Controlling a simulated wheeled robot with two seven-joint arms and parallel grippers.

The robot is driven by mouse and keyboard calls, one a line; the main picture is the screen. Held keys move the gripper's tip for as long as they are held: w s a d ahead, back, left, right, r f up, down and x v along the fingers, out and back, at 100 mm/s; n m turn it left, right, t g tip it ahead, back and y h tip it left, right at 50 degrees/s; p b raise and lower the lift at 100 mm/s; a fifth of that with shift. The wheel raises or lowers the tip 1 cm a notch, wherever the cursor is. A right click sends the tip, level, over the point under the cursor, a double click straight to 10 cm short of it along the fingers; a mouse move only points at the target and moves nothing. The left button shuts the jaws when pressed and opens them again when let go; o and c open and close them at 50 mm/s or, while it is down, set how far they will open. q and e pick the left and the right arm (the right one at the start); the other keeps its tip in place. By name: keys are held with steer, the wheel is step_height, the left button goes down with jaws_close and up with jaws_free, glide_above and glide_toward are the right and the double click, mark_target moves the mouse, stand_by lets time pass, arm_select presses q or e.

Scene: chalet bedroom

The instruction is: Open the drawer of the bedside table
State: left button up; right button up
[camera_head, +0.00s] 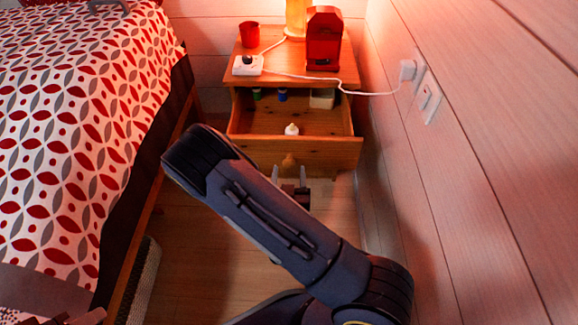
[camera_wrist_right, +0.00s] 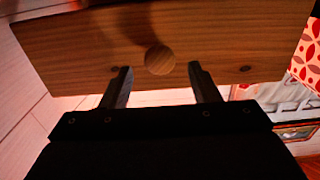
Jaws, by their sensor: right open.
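The wooden bedside table (camera_head: 345,66) stands at the back beside the wall. Its drawer (camera_head: 300,150) is pulled out, with its inside showing. The round wooden knob (camera_head: 289,161) is on the drawer front; it also shows in the right wrist view (camera_wrist_right: 160,60). My right gripper (camera_head: 289,172) is open and empty, just in front of the drawer front. In the right wrist view its two fingers (camera_wrist_right: 160,70) are apart, one on each side below the knob, not closed on it. Part of my left gripper (camera_head: 80,317) shows at the bottom left edge, mostly cut off.
A white bottle (camera_head: 291,129), a pale box (camera_head: 321,98) and small containers are in the drawer. A red cup (camera_head: 249,35), a red machine (camera_head: 323,40) and a power strip (camera_head: 247,65) stand on top. The bed (camera_head: 75,130) is left, the wall (camera_head: 480,120) right.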

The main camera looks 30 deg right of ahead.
steer(key=v, duration=0.5)
steer(key=shift+d, duration=0.1)
stand_by(0.4)
